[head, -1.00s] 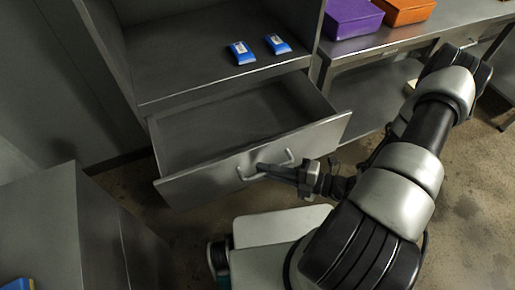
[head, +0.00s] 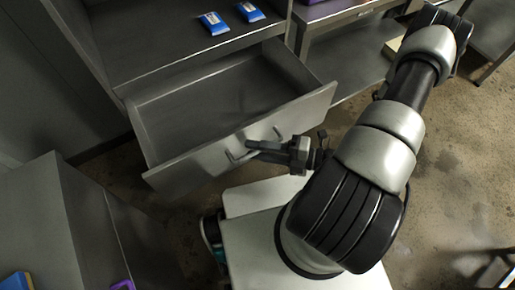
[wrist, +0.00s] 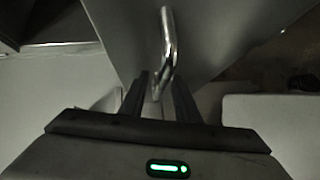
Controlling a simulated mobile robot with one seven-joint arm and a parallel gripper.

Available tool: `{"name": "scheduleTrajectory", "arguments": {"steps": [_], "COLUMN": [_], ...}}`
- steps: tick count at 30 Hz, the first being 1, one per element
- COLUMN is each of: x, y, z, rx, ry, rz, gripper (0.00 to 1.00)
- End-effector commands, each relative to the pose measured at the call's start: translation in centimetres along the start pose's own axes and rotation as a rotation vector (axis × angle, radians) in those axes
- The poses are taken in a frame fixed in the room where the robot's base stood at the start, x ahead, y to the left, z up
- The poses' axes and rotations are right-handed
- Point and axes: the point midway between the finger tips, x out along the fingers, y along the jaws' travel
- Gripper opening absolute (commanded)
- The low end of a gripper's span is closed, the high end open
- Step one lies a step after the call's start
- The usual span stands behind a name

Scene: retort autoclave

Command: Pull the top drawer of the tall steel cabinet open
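The top drawer (head: 189,176) of the tall steel cabinet (head: 121,56) stands well open and empty, its interior visible in the head view. Its bar handle (head: 236,158) is on the drawer front. My gripper (head: 250,146) is at this handle, fingers pointing at the drawer front. In the wrist view, the two dark fingers of my gripper (wrist: 159,84) stand a small gap apart, with the shiny handle (wrist: 169,35) running between them.
Two blue-and-white packets (head: 230,17) lie on the cabinet shelf above the drawer. A steel bench (head: 340,55) stands to the right. A grey box-like unit (head: 60,215) is at lower left. Bare floor (head: 450,190) shows at right.

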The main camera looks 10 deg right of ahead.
Motion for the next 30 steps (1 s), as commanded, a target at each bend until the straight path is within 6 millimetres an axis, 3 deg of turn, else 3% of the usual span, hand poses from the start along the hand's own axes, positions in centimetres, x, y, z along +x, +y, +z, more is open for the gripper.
{"name": "scheduleTrajectory", "arguments": {"steps": [9,14,30], "x": [-0.1,-1.7,-14.1], "y": [0.0,0.0,0.0], "z": [0.0,0.1,0.1], "rx": [0.000,-0.001,-0.002], "ry": [0.000,-0.003,-0.003], "rz": [-0.001,-0.003,-0.003], "gripper": [0.29,0.29,0.29]}}
